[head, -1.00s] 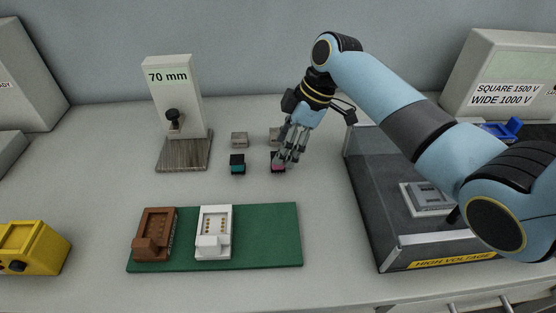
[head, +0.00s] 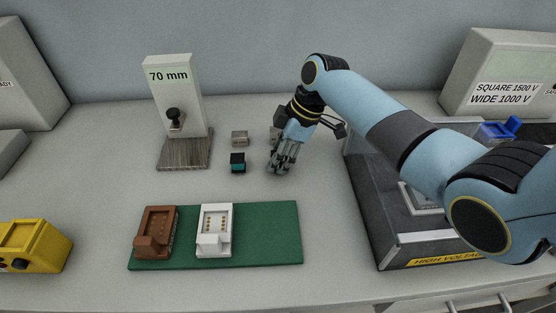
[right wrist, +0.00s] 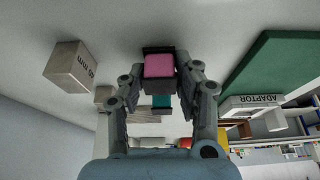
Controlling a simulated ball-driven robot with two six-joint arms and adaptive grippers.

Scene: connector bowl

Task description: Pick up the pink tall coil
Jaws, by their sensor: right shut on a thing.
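The pink coil (right wrist: 159,66) sits between the fingers of my right gripper (right wrist: 160,82) in the right wrist view, with dark plates at its ends. The right gripper (head: 281,165) also shows in the head view, pointing down at the table, its fingers hiding the coil there. It is shut on the coil. I cannot tell whether the coil touches the table. A teal coil with dark ends (head: 238,162) stands to the left of the gripper, and its teal side shows in the right wrist view (right wrist: 161,101). My left gripper is not in view.
A grey block (head: 239,138) stands behind the teal coil, and another is partly hidden by the right gripper. The "70 mm" gauge (head: 178,95) stands at left. A green mat (head: 265,235) holds brown and white fixtures. A dark "HIGH VOLTAGE" tray (head: 375,215) lies right.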

